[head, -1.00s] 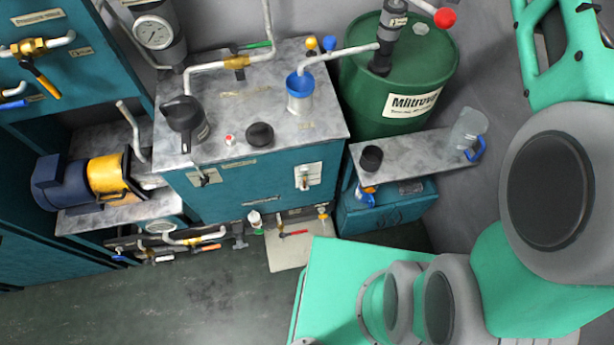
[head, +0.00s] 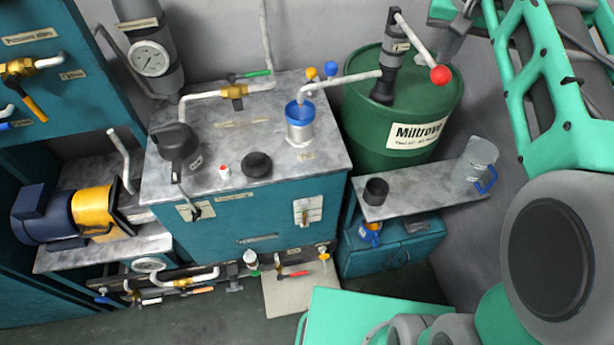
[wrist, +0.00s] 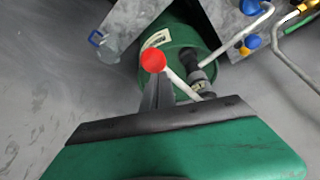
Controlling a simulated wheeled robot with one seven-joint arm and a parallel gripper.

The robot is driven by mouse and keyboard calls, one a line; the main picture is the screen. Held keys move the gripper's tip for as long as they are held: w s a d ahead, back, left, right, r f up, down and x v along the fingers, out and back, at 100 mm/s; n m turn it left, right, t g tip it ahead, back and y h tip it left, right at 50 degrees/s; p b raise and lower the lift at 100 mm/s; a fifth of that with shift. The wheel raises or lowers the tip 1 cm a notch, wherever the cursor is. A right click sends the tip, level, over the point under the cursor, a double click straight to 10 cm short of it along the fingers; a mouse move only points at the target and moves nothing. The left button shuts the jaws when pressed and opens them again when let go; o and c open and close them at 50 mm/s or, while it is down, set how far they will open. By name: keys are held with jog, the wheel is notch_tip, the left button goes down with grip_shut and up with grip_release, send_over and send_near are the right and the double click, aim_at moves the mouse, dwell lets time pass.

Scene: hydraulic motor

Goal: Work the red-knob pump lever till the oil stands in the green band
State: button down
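The pump lever stands on the green drum (head: 395,145), with its bar sloping down rightward to the red knob (head: 440,75). In the wrist view the red knob (wrist: 153,60) shows just beyond the tips of my gripper (wrist: 159,80). Whether they touch is unclear. My gripper shows one narrow dark finger shape there, so its opening cannot be judged. A pipe runs from the pump to a blue-rimmed metal cup (head: 300,125) on the teal tank (head: 260,215). A small white-plated gauge (head: 308,210) is on the tank front; its oil level and any green band are too small to read.
A shelf (head: 410,200) right of the tank holds a black cup (head: 376,191) and a clear jug (head: 474,165) with a blue handle. A black funnel-like can (head: 178,148) stands on the tank top. Grey wall lies behind the drum.

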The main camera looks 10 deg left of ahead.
aim_at(441, 67)
notch_tip(441, 67, down, 5)
jog(key=b, duration=0.3)
jog(key=shift+f+b, duration=0.15)
jog(key=shift+b, duration=0.25)
notch_tip(441, 67, up, 15)
jog(key=p, duration=1.3)
jog(key=shift+p, duration=0.4)
jog(key=shift+f, duration=0.15)
notch_tip(441, 67, down, 14)
jog(key=b, duration=1.2)
jog(key=shift+f, duration=0.15)
notch_tip(441, 67, up, 14)
jog(key=p, duration=1.3)
jog(key=shift+r, duration=0.2)
